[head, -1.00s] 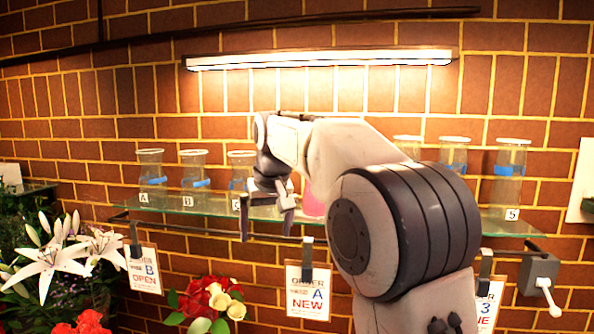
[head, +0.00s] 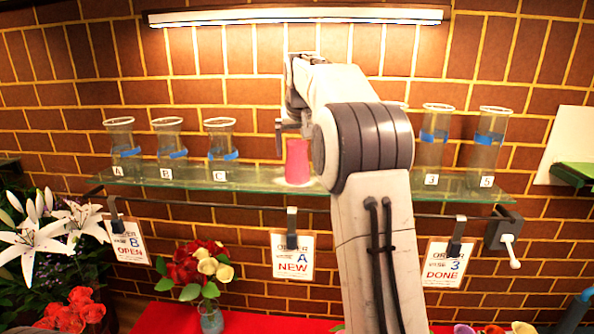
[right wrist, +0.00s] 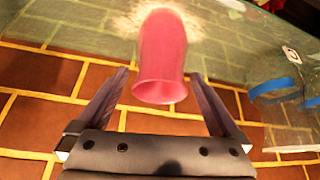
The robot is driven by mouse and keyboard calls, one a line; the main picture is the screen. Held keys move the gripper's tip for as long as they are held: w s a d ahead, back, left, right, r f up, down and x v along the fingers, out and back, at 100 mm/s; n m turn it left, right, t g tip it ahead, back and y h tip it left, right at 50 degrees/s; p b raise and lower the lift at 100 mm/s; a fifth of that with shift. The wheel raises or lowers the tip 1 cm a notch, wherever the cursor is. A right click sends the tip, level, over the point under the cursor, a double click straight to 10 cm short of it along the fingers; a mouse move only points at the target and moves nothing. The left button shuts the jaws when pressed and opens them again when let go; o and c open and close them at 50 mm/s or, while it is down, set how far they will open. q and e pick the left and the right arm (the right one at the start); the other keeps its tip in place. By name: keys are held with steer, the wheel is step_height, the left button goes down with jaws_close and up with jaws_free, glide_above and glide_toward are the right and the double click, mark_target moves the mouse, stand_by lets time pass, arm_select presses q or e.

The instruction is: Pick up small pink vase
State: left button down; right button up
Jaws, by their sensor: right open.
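The small pink vase (head: 298,161) stands upright on the glass shelf (head: 250,184), right of the glass vase labelled C. In the right wrist view the pink vase (right wrist: 162,58) lies ahead, centred between the two fingers. My right gripper (head: 291,129) is at the vase's upper left in the head view, partly hidden by its own arm. In the right wrist view my right gripper (right wrist: 162,100) is open, with a finger on each side of the vase's rim and gaps between. My left gripper is not in view.
Glass vases A (head: 122,146), B (head: 170,148) and C (head: 222,149) stand left on the shelf; vases 3 (head: 433,148) and 5 (head: 488,150) stand right. Order cards (head: 292,257) hang from the rail below. Flowers (head: 200,268) and lilies (head: 45,240) are lower left.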

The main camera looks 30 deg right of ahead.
mark_target(297, 155)
steer(key=shift+p+x, duration=0.4)
steer(key=shift+x, duration=1.2)
jaws_close()
steer(key=shift+r, duration=0.1)
steer(key=shift+r, duration=0.15)
